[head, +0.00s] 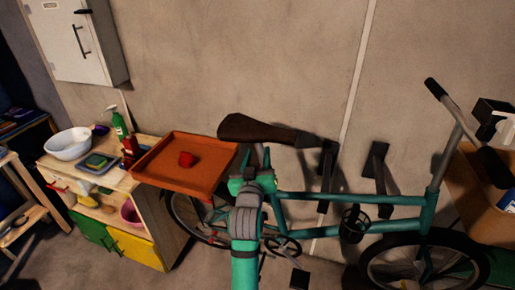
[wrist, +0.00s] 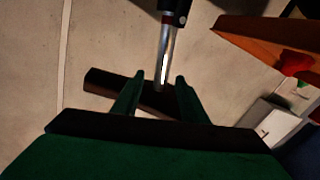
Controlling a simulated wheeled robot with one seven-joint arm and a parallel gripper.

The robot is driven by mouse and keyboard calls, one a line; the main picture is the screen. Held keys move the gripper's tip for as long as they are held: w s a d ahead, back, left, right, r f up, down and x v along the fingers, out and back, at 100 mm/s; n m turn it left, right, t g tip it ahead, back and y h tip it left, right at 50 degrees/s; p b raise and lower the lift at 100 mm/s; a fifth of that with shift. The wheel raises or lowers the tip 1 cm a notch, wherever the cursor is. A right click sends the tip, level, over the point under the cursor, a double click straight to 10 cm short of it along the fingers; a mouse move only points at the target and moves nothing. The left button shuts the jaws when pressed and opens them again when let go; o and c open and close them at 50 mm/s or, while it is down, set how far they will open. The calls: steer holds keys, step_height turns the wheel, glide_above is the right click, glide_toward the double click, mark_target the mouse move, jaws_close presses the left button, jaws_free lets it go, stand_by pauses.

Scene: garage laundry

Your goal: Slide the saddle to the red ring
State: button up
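The bicycle's long brown saddle (head: 262,130) sits above the teal frame in the head view, in front of the wall. In the wrist view the saddle (wrist: 105,84) is a dark bar crossing behind my fingers, at the end of a shiny metal post (wrist: 163,62). A small red mark, apparently the red ring (wrist: 165,19), shows near the black part at the post's other end. My gripper (wrist: 160,78) is open, with one finger on each side of the post's line and gaps on both sides. In the head view my gripper (head: 256,158) hides the post and ring.
An orange tray (head: 160,182) holding a red object (head: 186,159) is close to the left of my gripper. A wooden cabinet (head: 150,205) stands below it. The bicycle's teal frame (head: 350,199) extends right. Dark brackets (head: 378,160) project from the wall.

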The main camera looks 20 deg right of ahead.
steer(key=shift+d+v, duration=0.2)
steer(key=shift+v, duration=2.05)
steer(key=s+a+f+n+y, duration=0.1)
steer(key=s+a+f+y, duration=0.1)
steer(key=s+a+f, duration=0.45)
steer(key=s+a+f+n+y, duration=0.1)
steer(key=s+a+f+y, duration=0.15)
steer(key=s+f, duration=0.55)
steer(key=s+a+f+n+y, duration=0.1)
steer(key=s+a+f, duration=0.45)
steer(key=f, duration=0.25)
steer(key=s+a+y, duration=0.1)
steer(key=s+a, duration=0.2)
steer(key=s, duration=0.9)
steer(key=s+a+f+y, duration=0.1)
steer(key=s+a, duration=0.3)
steer(key=s, duration=0.9)
steer(key=shift+s+a+f+g+y, duration=0.2)
steer(key=shift+s+a+g+y, duration=0.1)
steer(key=shift+s+y, duration=0.05)
steer(key=shift+c, duration=0.3)
